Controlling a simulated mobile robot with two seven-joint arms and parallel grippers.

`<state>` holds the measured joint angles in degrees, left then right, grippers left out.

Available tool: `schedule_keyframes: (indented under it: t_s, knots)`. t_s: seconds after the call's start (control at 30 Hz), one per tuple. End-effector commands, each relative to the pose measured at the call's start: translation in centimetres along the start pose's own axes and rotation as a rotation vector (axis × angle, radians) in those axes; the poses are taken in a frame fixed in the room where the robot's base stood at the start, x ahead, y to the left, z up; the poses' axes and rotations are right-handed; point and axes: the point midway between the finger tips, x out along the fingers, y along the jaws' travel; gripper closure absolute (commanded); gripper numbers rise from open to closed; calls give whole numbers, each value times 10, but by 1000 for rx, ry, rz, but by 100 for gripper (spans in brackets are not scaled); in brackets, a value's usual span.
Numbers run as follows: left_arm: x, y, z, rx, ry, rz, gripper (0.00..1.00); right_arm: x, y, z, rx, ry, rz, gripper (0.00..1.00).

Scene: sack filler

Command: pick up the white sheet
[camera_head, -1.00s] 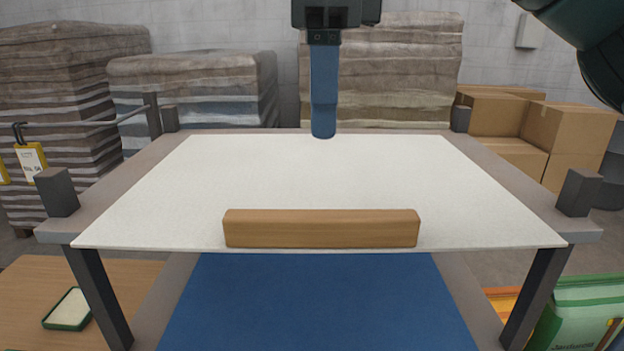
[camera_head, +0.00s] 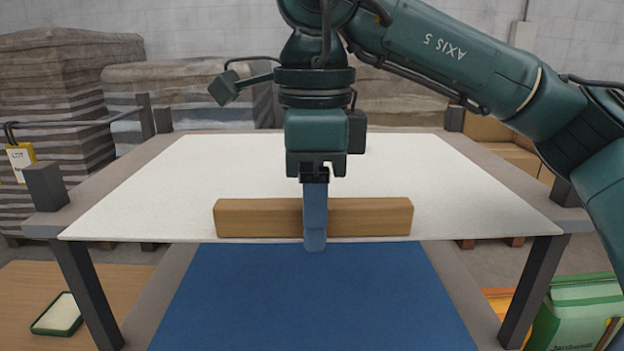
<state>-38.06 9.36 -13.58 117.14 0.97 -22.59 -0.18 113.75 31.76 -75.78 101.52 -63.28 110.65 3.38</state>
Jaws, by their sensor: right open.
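The white sheet (camera_head: 180,200) lies flat across the top of a grey frame, its front edge running along the frame's front. A wooden bar (camera_head: 255,219) lies on the sheet near that front edge. My right gripper (camera_head: 315,245) points down from the dark green arm, in front of the bar's middle in the picture. Its blue finger covers part of the bar and its tip shows at the sheet's front edge. It is open; the second finger is hidden behind the first. Whether the finger touches the bar or sheet I cannot tell. My left gripper is out of view.
The grey frame (camera_head: 105,190) has dark upright posts at its corners. A blue surface (camera_head: 310,300) lies below the sheet. Wrapped stacks (camera_head: 60,100) stand at the back left and cardboard boxes (camera_head: 495,145) at the right. A green bag (camera_head: 575,315) is at lower right.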

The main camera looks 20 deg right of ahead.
Motion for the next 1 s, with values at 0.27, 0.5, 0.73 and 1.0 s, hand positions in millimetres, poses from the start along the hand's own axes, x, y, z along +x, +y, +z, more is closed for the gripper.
schedule_keyframes:
  t_s: [0.27,0.5,0.73,1.0]
  knots:
    - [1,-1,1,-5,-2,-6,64,0,0,0,0,0,1,62]
    - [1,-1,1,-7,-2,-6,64,0,0,0,0,0,1,81]
    - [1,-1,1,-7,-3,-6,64,0,0,0,0,0,1,100]
    - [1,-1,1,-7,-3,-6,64,0,0,0,0,0,0,100]
